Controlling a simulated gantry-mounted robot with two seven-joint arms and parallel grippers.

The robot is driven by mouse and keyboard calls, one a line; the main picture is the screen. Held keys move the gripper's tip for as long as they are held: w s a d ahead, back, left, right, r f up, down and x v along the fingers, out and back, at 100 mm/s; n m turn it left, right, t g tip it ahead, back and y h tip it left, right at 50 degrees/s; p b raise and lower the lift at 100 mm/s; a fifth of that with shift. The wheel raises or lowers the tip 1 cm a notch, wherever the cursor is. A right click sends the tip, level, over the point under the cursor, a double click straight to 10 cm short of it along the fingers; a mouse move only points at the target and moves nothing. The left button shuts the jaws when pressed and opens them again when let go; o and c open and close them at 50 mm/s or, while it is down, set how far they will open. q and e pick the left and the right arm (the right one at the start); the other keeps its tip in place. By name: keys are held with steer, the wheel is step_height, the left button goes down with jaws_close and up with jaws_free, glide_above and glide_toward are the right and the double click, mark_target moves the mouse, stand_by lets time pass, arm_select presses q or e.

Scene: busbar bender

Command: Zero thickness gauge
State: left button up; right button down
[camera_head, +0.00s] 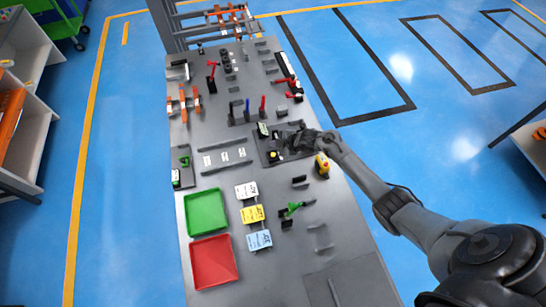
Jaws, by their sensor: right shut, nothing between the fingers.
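My right arm reaches in from the lower right. My right gripper (288,142) is shut and empty over a dark mat (268,160) at the middle right of the grey bench. A small device with a pale greenish face (263,129) stands at the mat's far left edge, just left of the gripper; it may be the thickness gauge, but its display is too small to read. A small dark item with a yellow spot (274,155) lies on the mat below the gripper. I cannot tell whether the gripper touches anything. My left gripper is not in view.
A green tray (206,212) and a red tray (214,262) lie at the near left. White, yellow (252,214) and blue labelled cards lie beside them. A yellow-topped object (322,164) stands right of the mat, close to my arm. Several red-handled tools stand farther back.

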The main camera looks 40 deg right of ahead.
mark_target(275, 155)
step_height(275, 155, down, 4)
steer(key=b, duration=0.2)
steer(key=shift+f+b, duration=0.1)
steer(key=shift+b, duration=0.3)
stand_by(0.9)
stand_by(0.7)
steer(key=shift+f, duration=0.2)
steer(key=shift+f+b, duration=0.25)
steer(key=shift+b, duration=0.1)
